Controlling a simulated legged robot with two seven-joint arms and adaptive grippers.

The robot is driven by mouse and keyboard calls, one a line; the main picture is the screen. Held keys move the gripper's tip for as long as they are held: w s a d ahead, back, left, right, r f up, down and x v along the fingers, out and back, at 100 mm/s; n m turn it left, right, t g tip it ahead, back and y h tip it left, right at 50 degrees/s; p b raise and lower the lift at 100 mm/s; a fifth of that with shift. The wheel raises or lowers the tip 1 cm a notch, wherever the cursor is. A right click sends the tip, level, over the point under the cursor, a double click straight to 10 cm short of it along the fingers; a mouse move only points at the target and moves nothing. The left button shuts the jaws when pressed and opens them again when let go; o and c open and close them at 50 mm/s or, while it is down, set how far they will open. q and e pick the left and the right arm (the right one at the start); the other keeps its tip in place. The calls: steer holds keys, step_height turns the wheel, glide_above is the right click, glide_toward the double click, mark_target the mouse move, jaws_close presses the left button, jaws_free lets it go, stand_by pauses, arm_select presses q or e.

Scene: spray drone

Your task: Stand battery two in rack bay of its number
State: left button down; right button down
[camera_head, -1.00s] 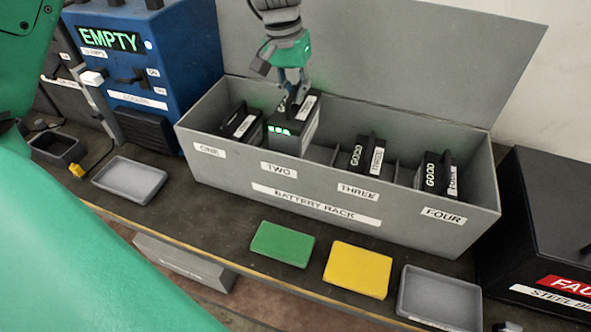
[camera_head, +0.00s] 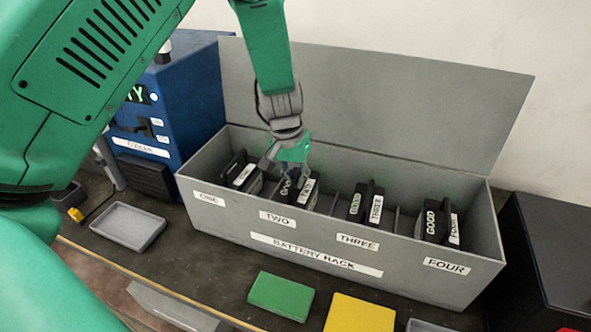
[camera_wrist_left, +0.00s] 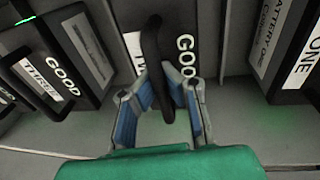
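Battery two (camera_head: 306,190) is a dark block with a white label, upright in the rack bay marked TWO, at about the height of its neighbours. My left gripper (camera_head: 290,170) reaches down over it from above. In the left wrist view, its blue-padded fingers (camera_wrist_left: 165,100) close in on both sides of the battery's black handle (camera_wrist_left: 155,45) and appear shut on it. The fingers partly cover the battery's label and GOOD display. The grey battery rack (camera_head: 215,205) has its lid standing open behind. My right gripper is not in view.
Battery one (camera_head: 240,175) stands to the left, battery three (camera_head: 366,203) and battery four (camera_head: 441,222) to the right. The blue cooler (camera_head: 190,100) and black steel bin (camera_head: 550,250) flank the rack. In front lie a grey tray (camera_head: 128,226), green pad (camera_head: 281,296) and yellow pad (camera_head: 360,315).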

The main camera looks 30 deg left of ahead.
arm_select(q)
steer(key=shift+w+d+r, duration=0.1)
steer(key=shift+d+r, duration=0.05)
steer(key=shift+r, duration=0.05)
steer(key=shift+f, duration=0.1)
steer(key=c, duration=1.9)
jaws_free()
steer(key=shift+f, duration=0.1)
steer(key=shift+o, duration=0.9)
steer(key=shift+s+a, duration=0.2)
steer(key=shift+a, duration=0.15)
steer(key=shift+d+r, duration=0.1)
steer(key=shift+r, duration=0.15)
step_height(320, 180, up, 12)
steer(key=s+a, duration=0.1)
steer(key=shift+a+f, duration=0.15)
steer(key=shift+f, duration=0.1)
